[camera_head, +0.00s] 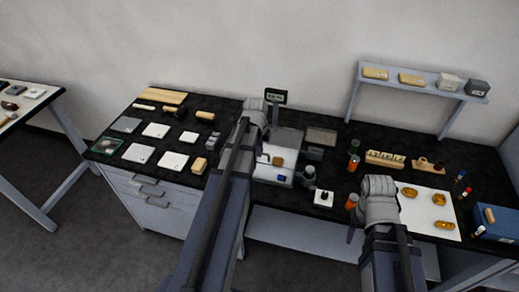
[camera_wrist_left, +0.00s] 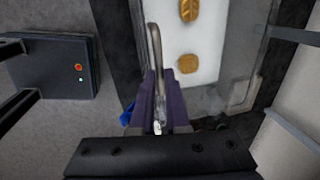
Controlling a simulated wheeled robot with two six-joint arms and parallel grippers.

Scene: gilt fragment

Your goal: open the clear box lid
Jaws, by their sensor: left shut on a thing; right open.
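The clear box (camera_head: 288,140) stands near the middle of the black bench, with a gold fragment (camera_head: 278,161) on its white base. In the left wrist view, two gold fragments (camera_wrist_left: 188,63) lie on a white panel (camera_wrist_left: 207,40) beside the clear wall. My left gripper (camera_head: 263,157) is at the box's left side. In the left wrist view its purple fingers (camera_wrist_left: 160,105) are shut on a grey curved bar handle (camera_wrist_left: 154,45) at the box's edge. My right gripper (camera_head: 354,230) is open at the bench's front edge, away from the box; its fingers are mostly hidden by its wrist.
A small display (camera_head: 275,96) stands behind the box. White tiles (camera_head: 155,131) and a wooden block (camera_head: 199,166) lie to the left. A small white stand (camera_head: 323,198) and orange bottles (camera_head: 353,163) are to the right. A white sheet (camera_head: 448,228) holds amber dishes.

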